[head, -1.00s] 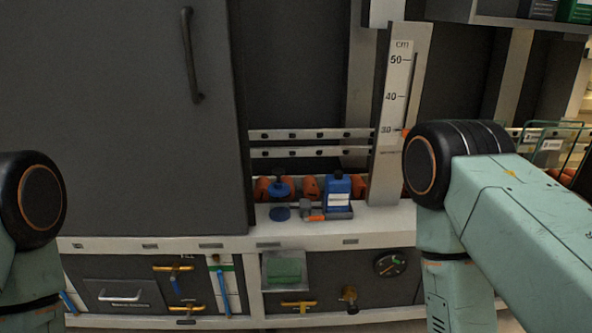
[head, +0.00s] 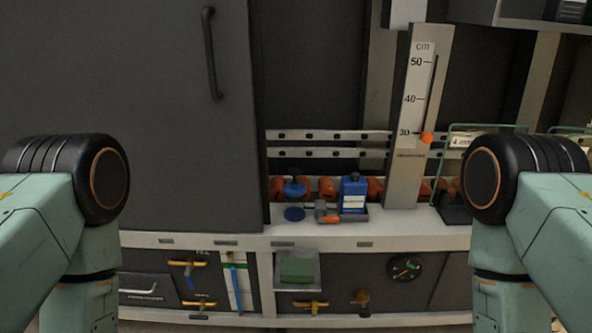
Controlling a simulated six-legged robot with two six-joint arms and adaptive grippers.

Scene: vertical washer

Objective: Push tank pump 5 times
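I cannot tell for certain which part is the tank pump. A green block (head: 297,270) sits in a light frame on the front panel below. Parts of both my arms show at the left and right edges, apart from the machine. Neither gripper is in view.
A tall dark door (head: 130,110) with a black handle (head: 211,55) fills the left. A cm scale (head: 412,95) with an orange marker (head: 427,138) stands right of the bottle. The lower panel has yellow handles (head: 303,304) and a round gauge (head: 404,268). A green wire rack (head: 485,128) is at right.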

